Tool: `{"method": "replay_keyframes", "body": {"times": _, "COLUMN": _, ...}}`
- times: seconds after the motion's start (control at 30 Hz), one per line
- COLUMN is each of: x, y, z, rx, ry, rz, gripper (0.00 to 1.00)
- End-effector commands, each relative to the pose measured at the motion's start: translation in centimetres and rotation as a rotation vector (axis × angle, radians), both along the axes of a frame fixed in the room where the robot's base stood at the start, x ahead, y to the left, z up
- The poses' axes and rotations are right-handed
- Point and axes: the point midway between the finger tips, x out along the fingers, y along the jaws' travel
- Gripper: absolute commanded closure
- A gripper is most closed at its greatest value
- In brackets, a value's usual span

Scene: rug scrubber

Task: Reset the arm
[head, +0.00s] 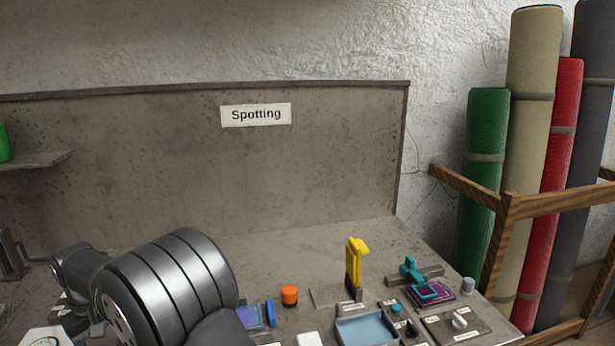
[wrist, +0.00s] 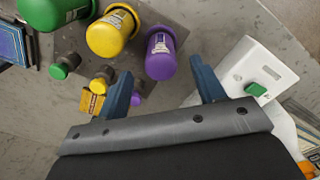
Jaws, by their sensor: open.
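My gripper (wrist: 160,68) shows in the wrist view as two dark blue fingers spread wide apart. It is open, and nothing is clamped between the fingers. A purple bottle (wrist: 161,55) shows beyond the gap between the fingertips. In the head view my grey arm fills the lower left and reaches left over the bench; I cannot make out the fingers there.
Green (wrist: 55,10) and yellow (wrist: 110,32) bottles and small pots stand beyond the left finger. A white plate with a green button (wrist: 256,89) lies right. In the head view, a yellow upright tool (head: 354,265), teal tool (head: 412,270) and blue tray (head: 367,329) occupy the bench's right.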

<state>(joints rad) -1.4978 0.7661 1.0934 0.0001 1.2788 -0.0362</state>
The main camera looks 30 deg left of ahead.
Motion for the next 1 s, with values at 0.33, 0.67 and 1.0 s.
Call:
{"method": "replay_keyframes", "body": {"times": 0.33, "x": 0.0, "y": 0.0, "z": 7.1, "rx": 0.004, "ry": 0.000, "rz": 0.000, "gripper": 0.38}}
{"method": "replay_keyframes", "body": {"times": 0.67, "x": 0.0, "y": -0.1, "z": 5.2, "rx": -0.005, "ry": 0.000, "rz": 0.000, "gripper": 0.38}}
{"method": "replay_keyframes", "body": {"times": 1.0, "x": 0.0, "y": -0.1, "z": -1.7, "rx": -0.004, "ry": 0.000, "rz": 0.000, "gripper": 0.38}}
